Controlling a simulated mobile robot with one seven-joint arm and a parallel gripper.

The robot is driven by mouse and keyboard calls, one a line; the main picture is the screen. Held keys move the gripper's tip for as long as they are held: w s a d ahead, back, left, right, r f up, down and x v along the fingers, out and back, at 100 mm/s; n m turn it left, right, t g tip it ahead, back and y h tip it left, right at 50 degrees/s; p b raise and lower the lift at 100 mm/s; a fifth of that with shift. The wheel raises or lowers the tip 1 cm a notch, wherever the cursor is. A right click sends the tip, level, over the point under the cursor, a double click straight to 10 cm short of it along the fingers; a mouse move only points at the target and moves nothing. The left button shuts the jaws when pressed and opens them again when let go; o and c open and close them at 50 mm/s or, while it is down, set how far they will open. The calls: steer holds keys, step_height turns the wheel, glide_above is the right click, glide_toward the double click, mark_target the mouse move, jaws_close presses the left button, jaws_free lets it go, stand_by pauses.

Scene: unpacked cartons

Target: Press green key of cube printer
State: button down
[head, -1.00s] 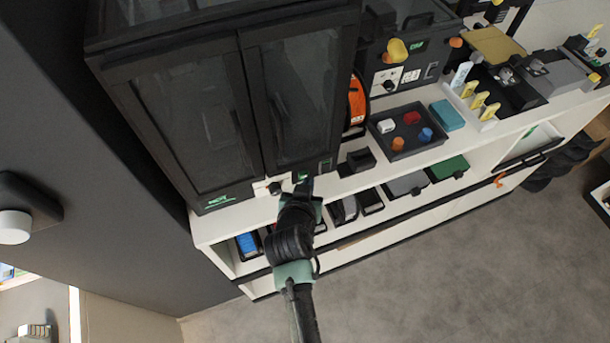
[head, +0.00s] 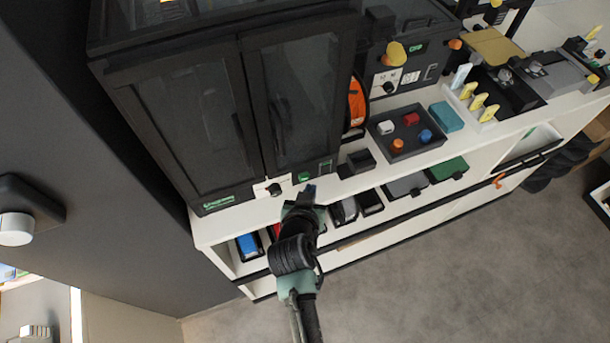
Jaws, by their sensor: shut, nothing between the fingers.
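The cube printer (head: 222,120) is the large black cabinet with two glazed doors at the upper left, standing on a white bench. Its green key (head: 304,177) is on the lower front panel at the right, between a dark knob (head: 274,190) and a small display (head: 325,167). The key is in plain view. My gripper (head: 309,190) is shut and empty, just below and in front of the key, with a small visible gap between them. From this angle I cannot tell whether the key is pressed in.
A small black bin (head: 357,164) stands right of the printer. A dark tray (head: 408,133) with several coloured pieces and a teal box (head: 446,116) are further right. The shelf below holds several bins. The grey floor (head: 440,270) is clear.

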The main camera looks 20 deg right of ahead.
steer(key=shift+s, duration=0.1)
steer(key=s+p, duration=0.1)
steer(key=s, duration=0.4)
stand_by(0.5)
stand_by(0.7)
